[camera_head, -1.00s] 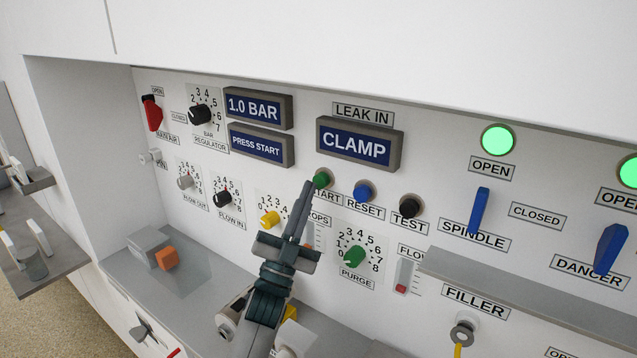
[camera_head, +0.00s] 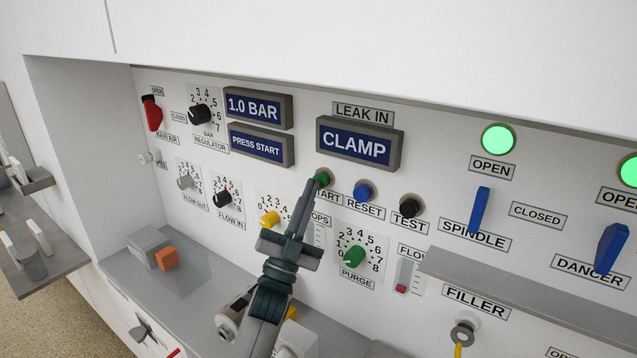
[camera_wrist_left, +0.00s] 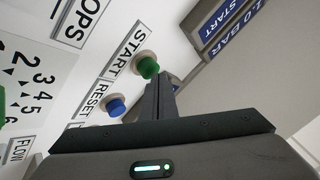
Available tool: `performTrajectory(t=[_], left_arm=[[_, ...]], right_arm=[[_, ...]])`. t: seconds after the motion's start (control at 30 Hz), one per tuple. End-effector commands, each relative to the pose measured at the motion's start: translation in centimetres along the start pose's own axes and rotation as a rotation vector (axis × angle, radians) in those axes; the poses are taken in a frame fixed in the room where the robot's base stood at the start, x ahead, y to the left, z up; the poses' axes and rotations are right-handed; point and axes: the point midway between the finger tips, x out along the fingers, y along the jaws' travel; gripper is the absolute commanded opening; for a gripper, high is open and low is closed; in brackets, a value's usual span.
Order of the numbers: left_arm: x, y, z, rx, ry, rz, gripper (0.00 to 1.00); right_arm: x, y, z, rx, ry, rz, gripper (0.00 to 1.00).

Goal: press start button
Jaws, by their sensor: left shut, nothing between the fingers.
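The green start button (camera_head: 322,178) sits on the white panel, above a label reading START that is partly hidden by my gripper. My left gripper (camera_head: 308,188) is shut and empty, and its fingertips are right at the button's lower left side. In the left wrist view the green button (camera_wrist_left: 147,67) stands just beyond the tips of my left gripper (camera_wrist_left: 160,80). I cannot tell whether the tips touch it. A display (camera_head: 256,144) to the left reads PRESS START. My right gripper is not in view.
The blue reset button (camera_head: 363,191) and black test button (camera_head: 408,206) are close to the right. The yellow knob (camera_head: 270,218) and green purge knob (camera_head: 355,257) lie below. A grey ledge (camera_head: 530,295) juts out at lower right.

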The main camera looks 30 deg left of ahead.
Motion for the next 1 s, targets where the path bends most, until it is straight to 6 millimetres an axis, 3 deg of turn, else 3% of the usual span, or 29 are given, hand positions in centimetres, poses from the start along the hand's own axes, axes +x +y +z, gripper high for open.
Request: performTrajectory(t=[1.0], left_arm=[[0.71, 0.54, 0.56, 0.000, 0.000, 0.000, 0.00]], right_arm=[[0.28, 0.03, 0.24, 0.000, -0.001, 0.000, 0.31]])
